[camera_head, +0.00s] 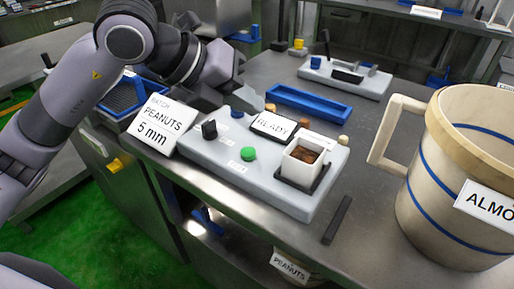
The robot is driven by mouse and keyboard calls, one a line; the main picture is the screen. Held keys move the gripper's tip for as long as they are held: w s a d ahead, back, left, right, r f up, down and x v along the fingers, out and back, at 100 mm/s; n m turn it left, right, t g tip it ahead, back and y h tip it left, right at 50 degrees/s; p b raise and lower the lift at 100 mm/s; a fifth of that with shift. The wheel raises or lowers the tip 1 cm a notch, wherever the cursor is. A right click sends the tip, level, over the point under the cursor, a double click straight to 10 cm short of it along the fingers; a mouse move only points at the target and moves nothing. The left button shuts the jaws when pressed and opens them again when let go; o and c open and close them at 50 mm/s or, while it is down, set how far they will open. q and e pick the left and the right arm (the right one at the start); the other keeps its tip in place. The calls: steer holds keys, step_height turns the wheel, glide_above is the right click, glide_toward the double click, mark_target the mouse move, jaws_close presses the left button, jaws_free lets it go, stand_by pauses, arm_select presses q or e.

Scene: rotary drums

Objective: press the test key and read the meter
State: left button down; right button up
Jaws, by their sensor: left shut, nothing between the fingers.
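A grey meter unit (222,158) lies on the steel bench. Its tilted display (272,126) reads "READY". On its top are a green key (248,153), a blue key (237,112) and a black knob (209,129). The small labels by them are too small to read surely. A white square cup (303,158) with brown pieces sits at the unit's right end. My left gripper (243,109) is shut and empty, above the unit's far-left edge, close to the blue key. I cannot tell whether it touches the key. My right gripper is not in view.
A large jug (460,175) stands at right, and a dark bar (337,220) lies in front. Another device (345,78) is farther back.

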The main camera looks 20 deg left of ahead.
arm_select(q)
steer(key=shift+w+a+r+n+t+y, duration=0.4)
steer(key=shift+w+a+r+t+y, duration=0.1)
steer(key=shift+w+a+y, duration=0.25)
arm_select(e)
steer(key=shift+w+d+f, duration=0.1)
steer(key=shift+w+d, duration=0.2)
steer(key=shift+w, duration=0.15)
arm_select(q)
steer(key=b, duration=0.6)
glide_above(243, 152)
step_height(243, 152, down, 8)
steer(key=shift+r, duration=0.2)
steer(key=shift+f+b, duration=0.45)
steer(key=shift+f, duration=0.15)
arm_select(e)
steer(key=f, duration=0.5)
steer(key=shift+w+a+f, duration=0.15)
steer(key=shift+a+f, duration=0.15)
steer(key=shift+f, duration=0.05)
arm_select(q)
steer(key=shift+f+b, duration=0.45)
steer(key=shift+b, duration=0.1)
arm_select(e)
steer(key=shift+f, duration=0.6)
